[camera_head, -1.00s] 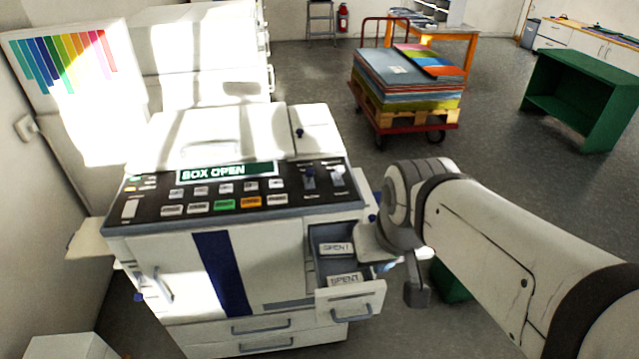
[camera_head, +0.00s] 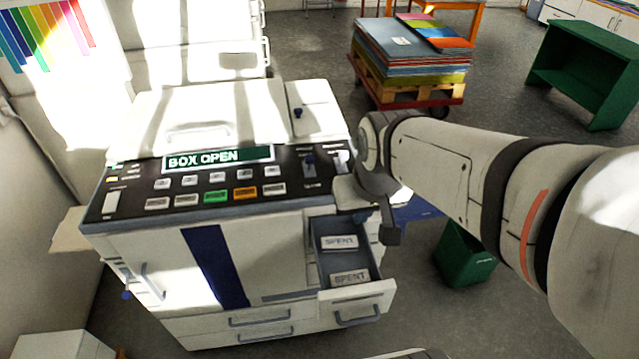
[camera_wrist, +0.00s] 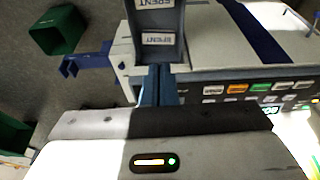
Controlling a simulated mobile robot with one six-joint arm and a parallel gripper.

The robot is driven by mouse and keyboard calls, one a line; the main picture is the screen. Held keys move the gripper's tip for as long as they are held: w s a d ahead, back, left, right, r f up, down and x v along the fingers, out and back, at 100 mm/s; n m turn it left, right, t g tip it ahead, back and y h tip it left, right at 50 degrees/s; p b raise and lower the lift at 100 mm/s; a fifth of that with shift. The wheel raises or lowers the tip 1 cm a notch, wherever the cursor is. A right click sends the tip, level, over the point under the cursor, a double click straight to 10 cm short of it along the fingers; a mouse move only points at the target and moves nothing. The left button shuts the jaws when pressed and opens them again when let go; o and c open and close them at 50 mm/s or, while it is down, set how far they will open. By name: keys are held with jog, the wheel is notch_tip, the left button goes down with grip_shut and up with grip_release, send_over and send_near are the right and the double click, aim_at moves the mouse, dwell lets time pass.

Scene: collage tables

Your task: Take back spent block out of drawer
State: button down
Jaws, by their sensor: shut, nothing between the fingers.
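The open drawer (camera_head: 384,289) juts from the lower right of the white machine (camera_head: 275,240). Two blocks labelled SPENT lie inside, a back one (camera_head: 340,242) and a front one (camera_head: 350,278). In the wrist view the drawer wall (camera_wrist: 181,30) shows at the top, with the nearer block (camera_wrist: 157,39) and the other block (camera_wrist: 155,3) cut by the edge. My gripper (camera_wrist: 158,68) is shut and empty, its fingertips pointing at the drawer just below the nearer block in the picture. In the head view my wrist hides the fingertips.
A panel sign (camera_head: 218,159) reads BOX OPEN. A green bin (camera_head: 465,255) stands on the floor right of the machine. A blue bracket (camera_wrist: 82,64) sticks out from the machine's side. A loaded cart (camera_head: 410,60) and green shelf (camera_head: 585,75) stand farther back on open floor.

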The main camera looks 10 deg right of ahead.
jog(key=b, duration=0.8)
send_over(339, 244)
jog(key=a, duration=0.1)
notch_tip(339, 244, down, 17)
jog(key=x, duration=1)
jog(key=shift+w+f, duration=0.25)
jog(key=shift+w, duration=0.15)
jog(key=shift+s, duration=0.1)
